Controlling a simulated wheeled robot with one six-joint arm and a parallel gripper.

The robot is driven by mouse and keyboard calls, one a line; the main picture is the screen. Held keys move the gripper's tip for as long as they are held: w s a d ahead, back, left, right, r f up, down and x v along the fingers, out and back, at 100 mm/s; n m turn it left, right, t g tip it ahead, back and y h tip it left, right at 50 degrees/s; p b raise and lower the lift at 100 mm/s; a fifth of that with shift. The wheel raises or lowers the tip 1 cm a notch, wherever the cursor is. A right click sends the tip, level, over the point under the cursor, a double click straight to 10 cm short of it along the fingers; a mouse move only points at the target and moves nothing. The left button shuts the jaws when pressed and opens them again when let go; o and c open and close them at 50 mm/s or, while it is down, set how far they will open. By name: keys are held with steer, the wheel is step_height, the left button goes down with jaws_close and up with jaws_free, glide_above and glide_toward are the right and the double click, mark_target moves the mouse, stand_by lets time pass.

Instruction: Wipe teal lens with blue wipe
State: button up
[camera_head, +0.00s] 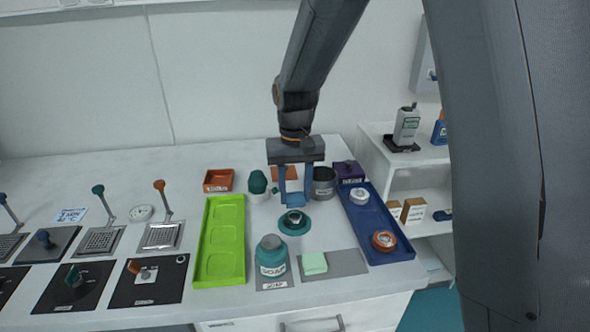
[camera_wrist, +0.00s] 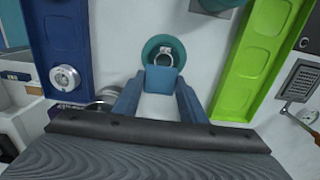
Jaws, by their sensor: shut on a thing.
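The teal lens (camera_head: 286,229) is a round teal disc with a metal ring at its middle, on the white table. It also shows in the wrist view (camera_wrist: 151,48), at the upper middle. My gripper (camera_head: 293,190) is above and just behind it, pointing down. It is shut on the blue wipe (camera_head: 296,200), a small blue piece between the fingertips. In the wrist view the wipe (camera_wrist: 162,80) overlaps the near edge of the teal disc. In the head view the wipe appears slightly above the lens; I cannot tell whether they touch.
A lime green tray (camera_head: 240,238) lies left of the lens and a dark blue tray (camera_head: 373,222) lies right. A teal bottle (camera_head: 271,265) and a grey mat (camera_head: 347,262) with a mint block (camera_head: 314,263) are in front. A grey container (camera_head: 324,184) stands close beside my gripper.

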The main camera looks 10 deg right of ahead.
steer(key=shift+r+p, duration=1.75)
steer(key=shift+r, duration=0.7)
